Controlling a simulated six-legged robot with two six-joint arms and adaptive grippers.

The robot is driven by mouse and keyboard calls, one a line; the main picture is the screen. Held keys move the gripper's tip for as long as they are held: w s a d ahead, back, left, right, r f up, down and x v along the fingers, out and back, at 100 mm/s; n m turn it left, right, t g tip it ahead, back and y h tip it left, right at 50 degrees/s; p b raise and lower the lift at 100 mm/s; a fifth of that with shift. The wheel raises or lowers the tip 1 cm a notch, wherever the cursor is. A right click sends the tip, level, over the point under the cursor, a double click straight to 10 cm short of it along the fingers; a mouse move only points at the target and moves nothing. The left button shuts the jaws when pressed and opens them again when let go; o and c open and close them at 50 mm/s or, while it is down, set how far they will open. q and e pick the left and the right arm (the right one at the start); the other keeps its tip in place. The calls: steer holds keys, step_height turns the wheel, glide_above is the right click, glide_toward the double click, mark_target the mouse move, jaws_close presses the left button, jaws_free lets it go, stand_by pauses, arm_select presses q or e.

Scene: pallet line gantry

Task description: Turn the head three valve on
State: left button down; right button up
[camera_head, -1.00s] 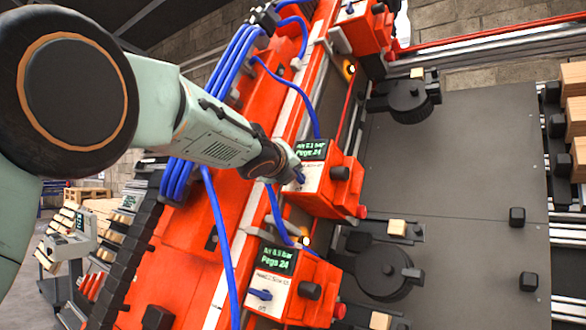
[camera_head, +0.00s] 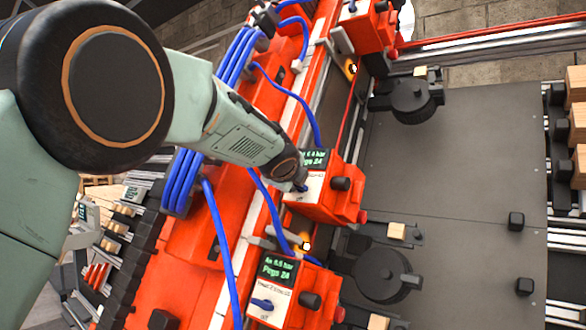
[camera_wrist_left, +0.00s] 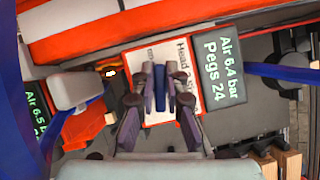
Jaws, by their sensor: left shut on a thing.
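The head valve is a small blue handle (camera_head: 301,189) on the white label plate of the middle orange head box (camera_head: 327,208). My left gripper (camera_head: 297,185) comes down on it from the upper left and is shut on the handle. The plate (camera_wrist_left: 187,60) there reads "Head", with a number I cannot read surely. The green display (camera_wrist_left: 221,68) beside it reads "Air 6.4 bar, Pegs 24". My right gripper is not in view.
A nearer orange box (camera_head: 300,295) has its own blue handle (camera_head: 262,304) and display. Another orange box (camera_head: 365,22) stands farther up the line. Blue hoses (camera_head: 222,245) run close by the arm. A dark flat deck (camera_head: 460,160) lies to the right.

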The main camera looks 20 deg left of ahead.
arm_select(q)
steer(key=shift+n+g+p, duration=0.6)
steer(key=shift+n+p, duration=0.8)
steer(key=shift+p, duration=0.45)
steer(key=c, duration=1.7)
jaws_free()
steer(key=shift+s, duration=0.1)
steer(key=o, duration=0.3)
steer(key=shift+s+a+r, duration=0.1)
steer(key=shift+s+a, duration=0.05)
steer(key=shift+s, duration=0.1)
steer(key=shift+w, duration=0.1)
steer(key=shift+w, duration=0.1)
